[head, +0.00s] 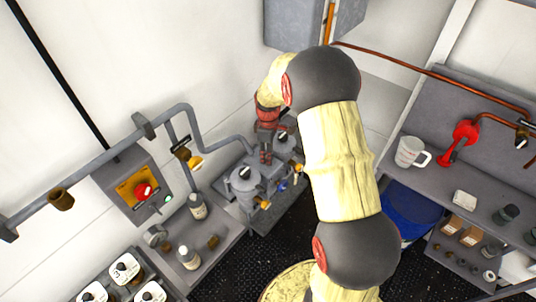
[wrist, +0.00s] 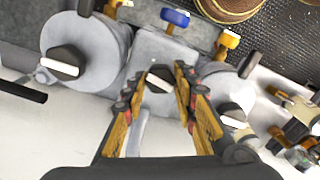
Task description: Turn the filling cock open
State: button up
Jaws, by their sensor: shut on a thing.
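My gripper (wrist: 159,72) points down at a grey twin-filter unit (head: 265,187) in the head view. Its two yellow-and-black fingers are shut on a dark knob with a white pointer bar (wrist: 159,83), on the middle block between two round grey housings. The bar lies slanted across the gap between the fingers. Small cocks show along the unit's edge in the wrist view: a blue-handled one (wrist: 175,18) and a yellow-handled one (wrist: 229,40). No label shows which is the filling cock. In the head view my gripper hides the middle knob.
The left housing (wrist: 82,50) and right housing (wrist: 225,88) each carry a white-barred knob close to my fingers. A grey pipe (head: 190,118) runs along the wall to the unit. Bottles (head: 197,207) stand left; a bench with a white jug (head: 410,152) stands right.

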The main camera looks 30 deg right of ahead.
jog(key=shift+n, duration=1)
jog(key=o, duration=1.1)
jog(key=shift+o, duration=0.2)
notch_tip(320, 180, up, 12)
